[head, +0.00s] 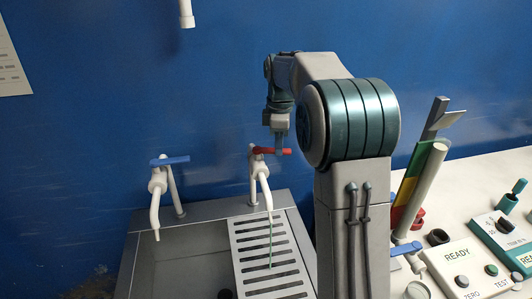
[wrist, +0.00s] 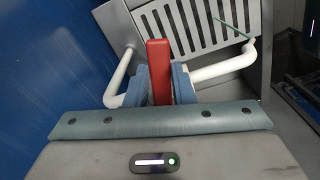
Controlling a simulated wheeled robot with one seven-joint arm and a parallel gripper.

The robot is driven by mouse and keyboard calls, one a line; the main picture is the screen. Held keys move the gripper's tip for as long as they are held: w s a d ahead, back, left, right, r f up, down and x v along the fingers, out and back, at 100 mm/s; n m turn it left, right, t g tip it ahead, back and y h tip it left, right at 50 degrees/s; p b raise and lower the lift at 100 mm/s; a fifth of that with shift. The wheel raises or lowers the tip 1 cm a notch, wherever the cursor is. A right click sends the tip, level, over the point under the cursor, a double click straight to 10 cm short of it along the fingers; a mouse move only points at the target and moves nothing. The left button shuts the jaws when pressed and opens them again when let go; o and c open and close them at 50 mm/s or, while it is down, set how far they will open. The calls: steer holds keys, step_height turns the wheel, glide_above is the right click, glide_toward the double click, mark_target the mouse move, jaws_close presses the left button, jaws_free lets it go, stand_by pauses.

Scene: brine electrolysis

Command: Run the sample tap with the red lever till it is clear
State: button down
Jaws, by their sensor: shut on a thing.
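The white tap with the red lever (head: 288,152) stands at the back of the sink, right of another tap. My gripper (head: 279,146) comes down from above and is shut on the red lever. In the wrist view the red lever (wrist: 158,72) stands between the two blue-grey fingers (wrist: 160,88). The tap's white spout (head: 263,182) points down over the slotted drain grate (head: 235,250). A thin green stream (head: 270,240) runs from the spout to the grate; it also shows in the wrist view (wrist: 230,28).
A white tap with a blue lever (head: 170,160) stands left over the grey sink (head: 150,255). My arm hides the area right of the grate. On the bench at right are a READY panel (head: 465,262), a slanted tube (head: 420,185) and a teal device (head: 500,235).

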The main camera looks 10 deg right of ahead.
steer(key=shift+w, duration=0.15)
steer(key=shift+r, duration=0.1)
steer(key=shift+w+r+n+p, duration=0.15)
steer(key=shift+w+n+p, duration=0.25)
steer(key=shift+n+p, duration=0.45)
steer(key=shift+w+d+n, duration=0.1)
steer(key=shift+w+n, duration=0.35)
steer(key=shift+n, duration=0.6)
steer(key=c, duration=1.2)
jaws_free()
steer(key=shift+f, duration=0.2)
steer(key=shift+o, duration=0.2)
